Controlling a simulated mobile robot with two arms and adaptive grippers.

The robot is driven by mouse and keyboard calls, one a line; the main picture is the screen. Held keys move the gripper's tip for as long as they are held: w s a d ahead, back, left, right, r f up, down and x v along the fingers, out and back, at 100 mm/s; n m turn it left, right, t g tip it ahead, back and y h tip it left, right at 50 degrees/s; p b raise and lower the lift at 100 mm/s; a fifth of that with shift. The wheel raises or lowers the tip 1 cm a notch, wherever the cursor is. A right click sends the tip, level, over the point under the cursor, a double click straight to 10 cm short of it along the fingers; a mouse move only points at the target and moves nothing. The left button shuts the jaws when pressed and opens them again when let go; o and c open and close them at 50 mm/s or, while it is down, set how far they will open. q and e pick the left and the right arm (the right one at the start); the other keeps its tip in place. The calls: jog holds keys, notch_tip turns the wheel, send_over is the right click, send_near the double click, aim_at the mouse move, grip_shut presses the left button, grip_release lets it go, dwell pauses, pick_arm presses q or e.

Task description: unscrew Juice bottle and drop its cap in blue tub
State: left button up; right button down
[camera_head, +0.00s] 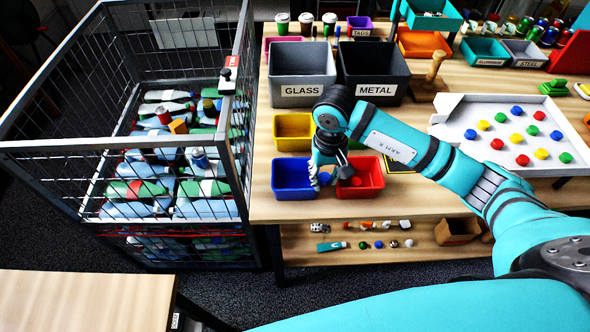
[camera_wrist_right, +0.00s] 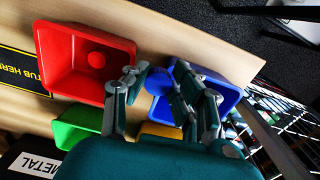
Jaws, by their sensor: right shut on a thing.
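My right gripper (camera_head: 325,178) is over the small tubs at the table's front edge, by the right side of the blue tub (camera_head: 294,194). In the right wrist view, its fingers (camera_wrist_right: 158,92) are closed around a round blue cap (camera_wrist_right: 158,82). The cap is above the gap between the blue tub (camera_wrist_right: 229,98) and the red tub (camera_wrist_right: 50,55). No bottle shows in the gripper. I cannot pick out the Juice bottle. My left gripper is not in view.
The red tub (camera_head: 376,176) holds a red cap (camera_wrist_right: 96,60). A yellow tub (camera_head: 293,145) and a green tub (camera_wrist_right: 80,130) stand behind. GLASS (camera_head: 302,91) and METAL (camera_head: 376,91) bins stand farther back. A wire cage (camera_head: 75,165) of bottles is left, a white tray (camera_head: 460,120) of coloured caps right.

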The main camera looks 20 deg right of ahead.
jog(key=w+a+p, duration=0.1)
jog(key=w+a, duration=0.2)
jog(key=a, duration=0.1)
jog(key=shift+w+a+f+p, duration=0.15)
jog(key=shift+w+a+p, duration=0.05)
jog(key=shift+w+p, duration=0.2)
jog(key=shift+w+a+f, duration=0.15)
jog(key=shift+w+a, duration=0.25)
jog(key=shift+w, duration=0.05)
jog(key=f+p, duration=0.2)
jog(key=shift+w+a+f, duration=0.15)
jog(key=shift+a+f, duration=0.15)
jog(key=shift+f, duration=0.45)
jog(key=shift+d+f, duration=0.1)
jog(key=shift+f+b, duration=0.55)
jog(key=shift+f, duration=0.1)
